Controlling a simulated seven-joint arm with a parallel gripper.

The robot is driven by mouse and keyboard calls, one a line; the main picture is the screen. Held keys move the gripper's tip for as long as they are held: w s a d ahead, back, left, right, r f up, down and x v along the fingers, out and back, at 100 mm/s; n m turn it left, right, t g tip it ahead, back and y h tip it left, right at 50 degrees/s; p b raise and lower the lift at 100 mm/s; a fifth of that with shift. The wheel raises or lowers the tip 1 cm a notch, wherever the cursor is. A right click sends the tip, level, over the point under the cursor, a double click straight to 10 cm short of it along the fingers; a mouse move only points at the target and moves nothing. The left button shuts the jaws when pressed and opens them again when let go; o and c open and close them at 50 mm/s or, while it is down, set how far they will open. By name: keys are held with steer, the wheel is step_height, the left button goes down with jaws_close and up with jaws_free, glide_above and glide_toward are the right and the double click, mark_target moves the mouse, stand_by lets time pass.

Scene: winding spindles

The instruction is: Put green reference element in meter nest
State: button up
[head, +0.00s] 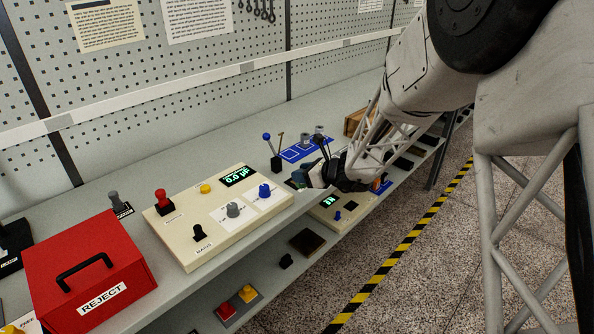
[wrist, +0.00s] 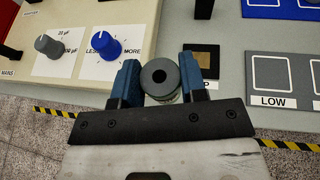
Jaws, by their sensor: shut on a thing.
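My gripper (wrist: 158,85) has its two blue fingers shut on a round element (wrist: 161,74) with a grey top and a dark centre hole. Its side is mostly hidden, so I cannot tell if it is green. In the head view my gripper (head: 312,178) is over the bench, just right of the cream meter panel (head: 215,215) with its lit µF display (head: 238,175). In the wrist view a black-framed brown square (wrist: 203,60) lies just right of the held element. A label beside it is partly hidden. I cannot tell which spot is the meter nest.
The panel carries a grey knob (wrist: 47,45) and a blue knob (wrist: 106,46). Behind my gripper stand a blue-ball lever (head: 267,137) and a blue mat (head: 292,155) with grey cylinders (head: 305,139). A red REJECT box (head: 90,270) stands left.

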steer(key=w, duration=0.2)
steer(key=w+a, duration=0.1)
steer(key=w, duration=0.5)
steer(key=shift+a+f, duration=0.3)
steer(key=shift+f, duration=0.1)
steer(key=shift+f, duration=1.75)
steer(key=shift+f, duration=0.1)
steer(key=o, duration=0.9)
steer(key=shift+o, duration=0.2)
steer(key=shift+s, duration=0.1)
steer(key=v, duration=1.2)
